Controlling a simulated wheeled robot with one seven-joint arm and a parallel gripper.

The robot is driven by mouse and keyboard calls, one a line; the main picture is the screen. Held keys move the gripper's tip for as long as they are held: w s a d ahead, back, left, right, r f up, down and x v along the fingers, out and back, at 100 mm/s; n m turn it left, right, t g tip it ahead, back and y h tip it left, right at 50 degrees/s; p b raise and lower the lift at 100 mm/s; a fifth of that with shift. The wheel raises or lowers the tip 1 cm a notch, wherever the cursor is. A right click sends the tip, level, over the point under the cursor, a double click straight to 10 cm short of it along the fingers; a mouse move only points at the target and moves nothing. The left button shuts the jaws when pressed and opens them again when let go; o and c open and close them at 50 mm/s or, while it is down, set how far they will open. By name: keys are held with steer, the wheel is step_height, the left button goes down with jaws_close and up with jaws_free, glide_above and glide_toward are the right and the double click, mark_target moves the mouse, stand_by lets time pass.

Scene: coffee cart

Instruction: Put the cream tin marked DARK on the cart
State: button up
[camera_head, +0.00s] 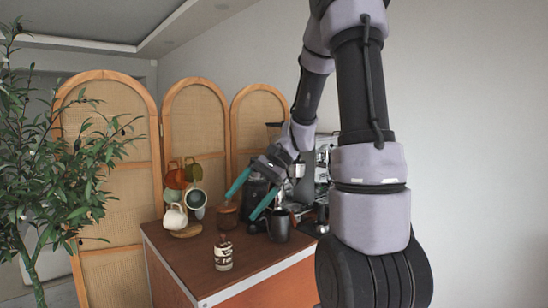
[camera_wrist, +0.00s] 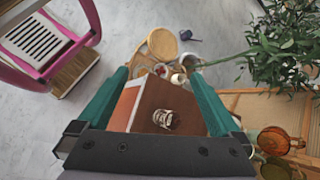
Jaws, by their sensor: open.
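A cream tin (camera_head: 223,252) with dark lettering or a dark band stands on the brown top of the cart (camera_head: 185,262), near its front edge. The lettering is too small to read as DARK. What looks like the same tin shows in the wrist view (camera_wrist: 164,119), between and below my fingers. My gripper (camera_head: 240,207) is open and empty, its teal fingers spread above the cart, behind the tin in the head view. It also shows in the wrist view (camera_wrist: 158,75). The tin is apart from both fingers.
A black mug (camera_head: 280,226), a wooden canister (camera_head: 227,213) and a coffee machine (camera_head: 318,165) crowd the cart's back and right. A mug stand with several cups (camera_head: 174,218) is at the left. A round woven stool (camera_wrist: 162,43) and small items are beyond the cart.

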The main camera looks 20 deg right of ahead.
steer(key=s+d+r+n+t+h, duration=0.3)
steer(key=s+r+n+t+h, duration=0.2)
steer(key=s+r, duration=0.6)
steer(key=r+t+h, duration=0.1)
steer(key=t+h, duration=0.1)
steer(key=shift+s+r+t, duration=0.3)
steer(key=shift+s+r, duration=0.1)
stand_by(0.5)
